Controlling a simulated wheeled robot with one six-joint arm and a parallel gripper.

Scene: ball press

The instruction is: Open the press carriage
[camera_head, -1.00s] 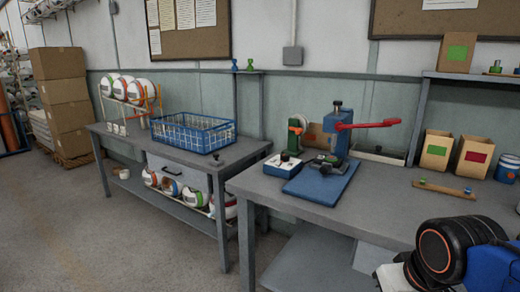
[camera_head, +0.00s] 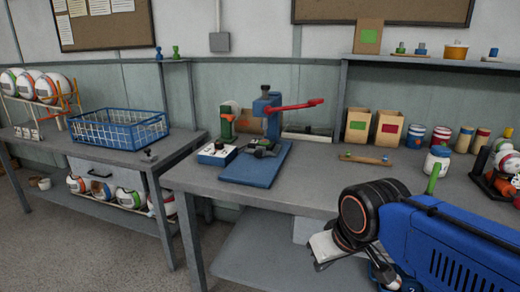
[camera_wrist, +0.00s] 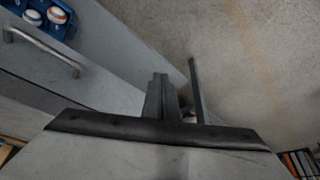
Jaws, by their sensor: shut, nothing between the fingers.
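The press (camera_head: 268,120) stands on the right workbench in the head view. It has a blue base plate (camera_head: 256,168), a blue upright column and a red lever (camera_head: 300,106) pointing right. A dark carriage part (camera_head: 262,148) sits low on the plate in front of the column; how far it is open is too small to tell. My gripper (camera_wrist: 158,95) shows in the wrist view with its dark fingers together and nothing between them. In the head view my arm is at the lower right, in front of the bench and well apart from the press.
A white-topped box (camera_head: 217,153) and a green device (camera_head: 226,122) stand left of the press. A wooden strip (camera_head: 365,159) and cardboard boxes (camera_head: 388,128) are to its right. A blue wire basket (camera_head: 119,128) is on the left table.

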